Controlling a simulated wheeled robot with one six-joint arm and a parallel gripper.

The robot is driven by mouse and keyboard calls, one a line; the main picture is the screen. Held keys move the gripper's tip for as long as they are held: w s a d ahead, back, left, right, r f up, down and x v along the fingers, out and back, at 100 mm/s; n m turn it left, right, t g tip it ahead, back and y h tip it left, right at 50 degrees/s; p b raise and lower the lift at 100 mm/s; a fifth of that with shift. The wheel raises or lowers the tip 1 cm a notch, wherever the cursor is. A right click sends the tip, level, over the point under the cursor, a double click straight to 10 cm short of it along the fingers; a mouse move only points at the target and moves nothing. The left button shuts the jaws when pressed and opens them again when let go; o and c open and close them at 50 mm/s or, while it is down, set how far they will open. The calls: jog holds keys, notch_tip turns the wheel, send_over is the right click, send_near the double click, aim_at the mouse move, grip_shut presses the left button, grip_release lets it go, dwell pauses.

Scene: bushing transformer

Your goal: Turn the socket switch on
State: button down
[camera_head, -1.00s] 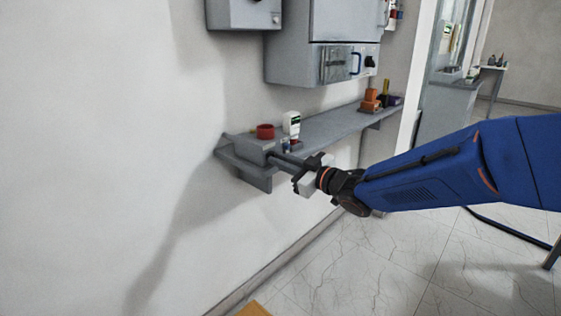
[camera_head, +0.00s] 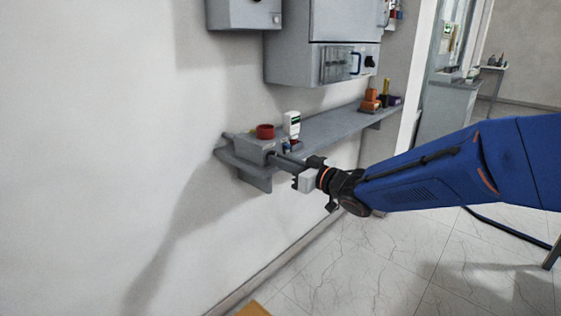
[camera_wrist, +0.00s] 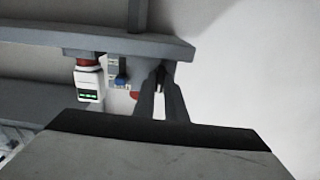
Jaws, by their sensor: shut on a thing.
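A grey box (camera_head: 254,150) with a red round cap (camera_head: 265,131) on top sits at the near left end of the wall shelf. I take it to be the socket switch housing. My gripper (camera_head: 275,157) reaches the box's right face with its long dark fingers. In the wrist view the fingertips (camera_wrist: 160,76) close together on a small part in front of the grey surface. The fingers hide most of this part, so its exact position cannot be told. A red piece (camera_wrist: 134,95) shows just left of the fingers.
A white device with a green label (camera_head: 291,123) stands on the shelf (camera_head: 335,124) close behind the box, with small blue items beside it. Orange blocks (camera_head: 370,101) stand farther along. Grey cabinets (camera_head: 322,55) hang above.

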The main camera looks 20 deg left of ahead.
jog(key=shift+f, duration=0.15)
jog(key=c, duration=2.1)
grip_release()
jog(key=v, duration=1.7)
jog(key=shift+s+d, duration=0.15)
jog(key=shift+d, duration=0.1)
